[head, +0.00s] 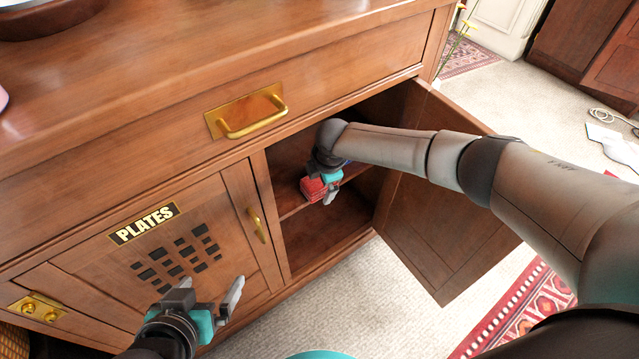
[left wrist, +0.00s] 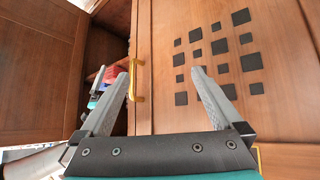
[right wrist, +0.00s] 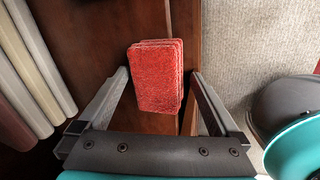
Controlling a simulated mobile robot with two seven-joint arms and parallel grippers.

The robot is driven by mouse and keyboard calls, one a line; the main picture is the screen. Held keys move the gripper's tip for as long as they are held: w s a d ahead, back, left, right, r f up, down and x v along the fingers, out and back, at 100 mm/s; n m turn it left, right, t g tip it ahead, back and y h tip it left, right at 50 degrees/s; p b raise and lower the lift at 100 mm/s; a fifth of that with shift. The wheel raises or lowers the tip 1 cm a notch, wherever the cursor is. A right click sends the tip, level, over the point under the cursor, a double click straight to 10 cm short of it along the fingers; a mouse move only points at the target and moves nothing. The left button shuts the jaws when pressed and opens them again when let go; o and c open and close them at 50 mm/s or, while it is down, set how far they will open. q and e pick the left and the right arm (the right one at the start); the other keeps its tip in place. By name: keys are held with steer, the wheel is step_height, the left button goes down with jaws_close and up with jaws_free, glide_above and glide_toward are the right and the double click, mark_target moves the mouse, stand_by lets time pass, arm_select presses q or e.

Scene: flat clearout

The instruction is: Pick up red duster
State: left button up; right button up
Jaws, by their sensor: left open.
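The red duster (head: 313,189) is a stack of red fuzzy cloth on the shelf inside the open cupboard compartment. In the right wrist view the duster (right wrist: 155,78) lies just ahead, between my right gripper's fingertips (right wrist: 160,74), with a narrow gap at the right finger. My right gripper (head: 329,190) is open and reaches into the compartment; it partly hides the duster in the head view. My left gripper (head: 212,288) is open and empty in front of the PLATES door (head: 190,235). The duster (left wrist: 114,73) also shows small in the left wrist view.
The open cupboard door (head: 440,215) stands out to the right, below my right arm. A brass drawer handle (head: 250,115) and a brass door handle (head: 257,224) stick out from the front. Pale upright items (right wrist: 30,65) stand left of the duster.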

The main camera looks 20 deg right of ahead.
steer(key=c, duration=1.1)
arm_select(q)
steer(key=shift+s+a, duration=0.1)
steer(key=shift+a, duration=0.05)
